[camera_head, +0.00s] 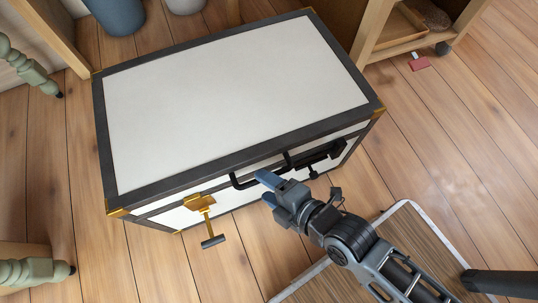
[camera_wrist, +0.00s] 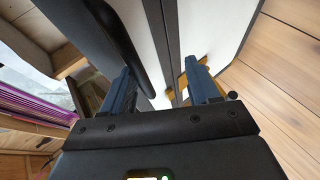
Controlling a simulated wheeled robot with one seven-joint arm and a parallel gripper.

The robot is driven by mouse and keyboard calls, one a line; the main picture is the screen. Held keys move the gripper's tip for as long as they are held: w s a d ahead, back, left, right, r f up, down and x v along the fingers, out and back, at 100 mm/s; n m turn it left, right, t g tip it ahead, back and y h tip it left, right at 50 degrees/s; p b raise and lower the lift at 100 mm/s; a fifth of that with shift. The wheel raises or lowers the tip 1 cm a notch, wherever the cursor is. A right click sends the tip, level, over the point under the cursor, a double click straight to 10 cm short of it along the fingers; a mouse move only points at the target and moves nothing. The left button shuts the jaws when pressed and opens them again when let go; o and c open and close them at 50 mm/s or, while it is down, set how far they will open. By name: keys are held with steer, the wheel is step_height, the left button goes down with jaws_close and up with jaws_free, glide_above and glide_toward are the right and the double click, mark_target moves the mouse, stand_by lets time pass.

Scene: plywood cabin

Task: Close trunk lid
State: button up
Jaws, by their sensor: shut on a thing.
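The trunk (camera_head: 190,216) has white panels, dark edging and brass corners. Its white lid (camera_head: 235,95) lies down over the body and looks level; a small gap at the seam cannot be ruled out. A black handle (camera_head: 240,183) runs along the front. My gripper (camera_head: 267,188) is at the front, with its blue fingers at the handle. In the wrist view, the fingers of my gripper (camera_wrist: 165,90) stand apart, with the black handle (camera_wrist: 125,40) by the left finger and the white front panels beyond. The exact contact is partly hidden.
A brass latch (camera_head: 200,204) with a dark crossbar sticks out from the trunk front. A wooden shelf unit (camera_head: 405,40) stands at the upper right, with a small red object (camera_head: 419,62) on the floor. Green turned legs (camera_head: 30,70) stand at the left.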

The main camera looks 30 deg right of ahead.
steer(key=shift+s+d+f, duration=0.1)
steer(key=shift+s+f, duration=0.25)
steer(key=shift+f, duration=0.1)
steer(key=r+p+v, duration=0.1)
steer(key=p+v, duration=0.2)
steer(key=v, duration=0.4)
steer(key=shift+r, duration=0.15)
steer(key=s+d+r+m+t+h, duration=0.2)
steer(key=s+d+r+m, duration=0.25)
steer(key=r+m, duration=0.5)
steer(key=s+d+r+m+t+h, duration=0.1)
steer(key=s+d+r+m, duration=0.35)
steer(key=r+m, duration=0.45)
step_height(320, 180, up, 32)
steer(key=s+p, duration=0.1)
steer(key=p, duration=2.9)
steer(key=shift+a+p, duration=0.3)
steer(key=shift+p, duration=0.05)
